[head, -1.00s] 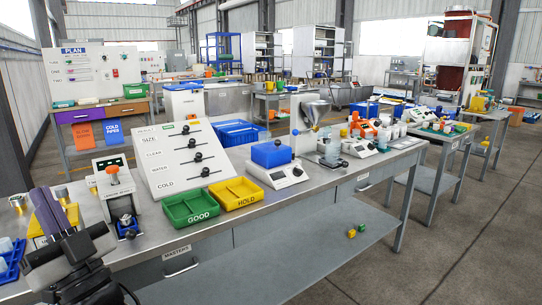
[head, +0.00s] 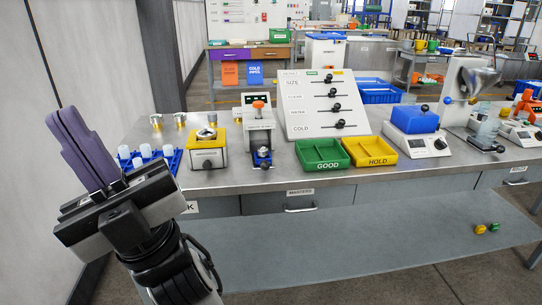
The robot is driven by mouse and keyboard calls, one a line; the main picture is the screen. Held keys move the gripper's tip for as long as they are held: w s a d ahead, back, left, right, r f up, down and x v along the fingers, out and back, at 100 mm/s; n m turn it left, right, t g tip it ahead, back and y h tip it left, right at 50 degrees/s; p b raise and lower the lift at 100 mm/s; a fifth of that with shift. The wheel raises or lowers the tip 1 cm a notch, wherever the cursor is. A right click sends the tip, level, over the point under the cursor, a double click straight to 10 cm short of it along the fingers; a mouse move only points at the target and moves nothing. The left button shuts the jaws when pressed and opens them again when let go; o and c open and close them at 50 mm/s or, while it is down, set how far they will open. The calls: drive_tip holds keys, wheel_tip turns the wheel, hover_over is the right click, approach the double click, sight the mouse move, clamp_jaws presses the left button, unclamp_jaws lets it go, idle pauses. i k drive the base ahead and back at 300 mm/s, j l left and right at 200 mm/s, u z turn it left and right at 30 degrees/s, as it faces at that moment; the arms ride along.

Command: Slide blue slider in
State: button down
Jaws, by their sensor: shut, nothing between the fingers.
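A small blue slider (head: 262,160) sits at the front foot of a white device (head: 250,122) with an orange knob on top. A dark metal piece rests on or just above the slider; I cannot tell how far the slider stands out. My gripper (head: 62,114) has purple fingers pointing up, side by side and shut, with nothing held. It is at the left of the head view, in front of the bench and well apart from the slider.
On the bench (head: 230,191), a blue rack (head: 176,163) with white tubes and a yellow-and-white box (head: 207,152) stand left of the device. A sloped panel (head: 300,112), a green GOOD tray (head: 318,167) and a yellow HOLD tray (head: 377,162) stand right. A wall is close at left.

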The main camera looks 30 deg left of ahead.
sight(264, 164)
drive_tip(key=i+j+u, duration=0.6)
drive_tip(key=i, duration=0.35)
